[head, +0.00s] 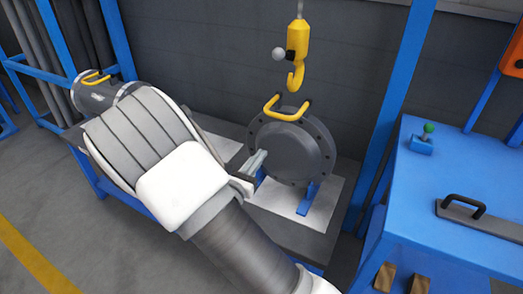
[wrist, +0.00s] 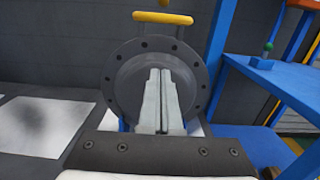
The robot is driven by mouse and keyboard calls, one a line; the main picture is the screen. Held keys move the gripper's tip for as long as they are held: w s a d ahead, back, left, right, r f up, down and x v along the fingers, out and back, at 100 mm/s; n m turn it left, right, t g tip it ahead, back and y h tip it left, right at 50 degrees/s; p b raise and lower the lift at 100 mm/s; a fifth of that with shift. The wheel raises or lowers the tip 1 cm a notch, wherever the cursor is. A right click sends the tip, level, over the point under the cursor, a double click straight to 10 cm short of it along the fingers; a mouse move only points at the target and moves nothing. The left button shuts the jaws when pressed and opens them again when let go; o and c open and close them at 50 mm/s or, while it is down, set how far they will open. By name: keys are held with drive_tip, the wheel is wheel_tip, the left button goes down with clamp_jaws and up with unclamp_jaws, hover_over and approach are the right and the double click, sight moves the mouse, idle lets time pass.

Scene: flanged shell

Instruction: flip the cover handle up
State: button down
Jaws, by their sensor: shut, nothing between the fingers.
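The cover (head: 305,150) is a round dark grey disc with a bolted flange, standing upright on blue feet. Its yellow U-shaped handle (head: 289,117) is at the top rim and juts out toward me from dark lugs. In the wrist view the handle bar (wrist: 162,18) crosses above the cover (wrist: 195,75). My gripper (head: 262,157) is in front of the cover's left-centre, below the handle. In the wrist view my fingers (wrist: 160,74) are together and empty, pointing at the cover's face. I cannot tell whether the tips touch it.
A yellow hook (head: 296,72) hangs above the cover. A grey cylinder (head: 95,92) with a yellow handle lies at the left, partly behind my arm. A blue bench (head: 460,190) with a black handle (head: 461,207) stands at the right, beyond a blue post (head: 392,100).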

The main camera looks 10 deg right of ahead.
drive_tip(key=w+d+r+b, duration=0.1)
drive_tip(key=w+d+r, duration=0.3)
drive_tip(key=w, duration=0.3)
drive_tip(key=shift+d+r, duration=0.15)
drive_tip(key=shift+d, duration=0.45)
drive_tip(key=shift+r, duration=0.1)
drive_tip(key=shift+r+p, duration=0.35)
drive_tip(key=shift+p, duration=0.5)
